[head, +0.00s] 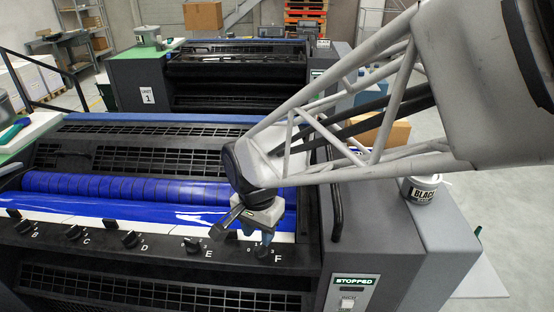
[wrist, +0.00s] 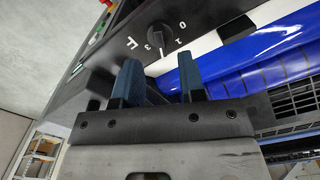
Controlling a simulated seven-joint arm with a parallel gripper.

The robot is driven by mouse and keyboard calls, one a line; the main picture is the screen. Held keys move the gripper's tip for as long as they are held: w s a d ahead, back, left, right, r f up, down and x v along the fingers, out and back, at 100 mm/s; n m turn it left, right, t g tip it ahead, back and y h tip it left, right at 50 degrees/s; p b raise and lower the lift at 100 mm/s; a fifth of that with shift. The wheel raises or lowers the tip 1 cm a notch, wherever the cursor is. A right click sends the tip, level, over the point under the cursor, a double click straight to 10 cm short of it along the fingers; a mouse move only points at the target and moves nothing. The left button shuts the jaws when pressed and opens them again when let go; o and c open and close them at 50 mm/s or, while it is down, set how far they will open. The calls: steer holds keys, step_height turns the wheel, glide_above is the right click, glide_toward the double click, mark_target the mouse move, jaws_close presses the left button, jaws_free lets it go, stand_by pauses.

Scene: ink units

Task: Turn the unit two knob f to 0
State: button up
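The knob f (wrist: 159,35) is a round black dial on the black panel, with the letter F and the numerals 0, 1 and 3 beside it in the wrist view. A white mark shows at its edge between the 1 and the 3; whether it is a pointer or the 2 I cannot tell. In the head view, knob f (head: 262,253) is partly hidden by my gripper (head: 262,236). In the wrist view my gripper (wrist: 160,82) has two blue fingers set apart with nothing between them. The knob lies beyond the fingertips, apart from them.
Knobs E (head: 193,245), D (head: 130,240), C (head: 74,233) and B (head: 22,227) line the same panel to the left. A blue ink roller (head: 120,188) lies behind them. A black handle bar (head: 337,205) rises to the right. An ink bucket (head: 422,190) stands on the grey cabinet.

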mark_target(260, 245)
steer(key=shift+f, duration=2.2)
jaws_close()
